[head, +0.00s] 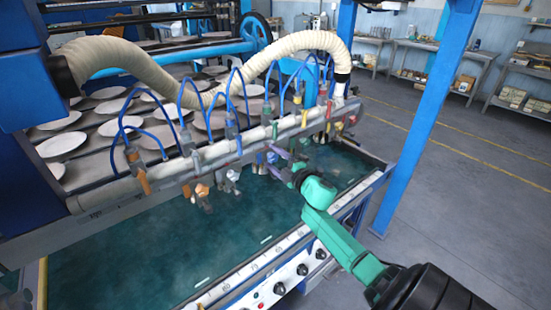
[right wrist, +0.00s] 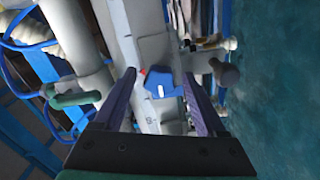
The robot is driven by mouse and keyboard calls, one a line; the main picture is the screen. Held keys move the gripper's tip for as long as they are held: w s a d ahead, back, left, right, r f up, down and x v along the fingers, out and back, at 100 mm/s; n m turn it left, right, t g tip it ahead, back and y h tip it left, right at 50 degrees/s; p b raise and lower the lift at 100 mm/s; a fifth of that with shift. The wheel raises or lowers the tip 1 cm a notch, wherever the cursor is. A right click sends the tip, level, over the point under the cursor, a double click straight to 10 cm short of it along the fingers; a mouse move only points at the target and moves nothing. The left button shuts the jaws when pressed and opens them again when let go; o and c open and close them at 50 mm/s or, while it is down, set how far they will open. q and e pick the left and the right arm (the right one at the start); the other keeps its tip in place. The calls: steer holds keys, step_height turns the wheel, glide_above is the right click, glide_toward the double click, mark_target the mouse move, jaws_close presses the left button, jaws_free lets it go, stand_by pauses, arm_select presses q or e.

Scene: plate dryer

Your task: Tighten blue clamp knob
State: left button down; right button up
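The blue clamp knob (right wrist: 163,86) shows in the right wrist view, with a small red part at its left edge and a white mark on it. It sits on a pale grey clamp body (right wrist: 152,50). My right gripper (right wrist: 159,77) is open, its two purple fingers on either side of the blue knob with a gap to each. In the head view my right gripper (head: 280,163) is at the front of the pipe rail (head: 215,152), near its middle right; it largely hides the knob there. My left gripper is not in view.
Several other clamps and nozzles, with orange (head: 142,181), red and green parts, hang along the rail close to my right gripper. Thin blue hoses (head: 118,135) loop above it. Teal liquid (head: 150,245) lies below, and a blue post (head: 425,120) stands to the right.

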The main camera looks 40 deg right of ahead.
steer(key=shift+s+f, duration=0.15)
steer(key=shift+s, duration=0.35)
steer(key=s+b, duration=0.2)
steer(key=s, duration=1.1)
steer(key=shift+s+a, duration=0.2)
steer(key=shift+s, duration=0.1)
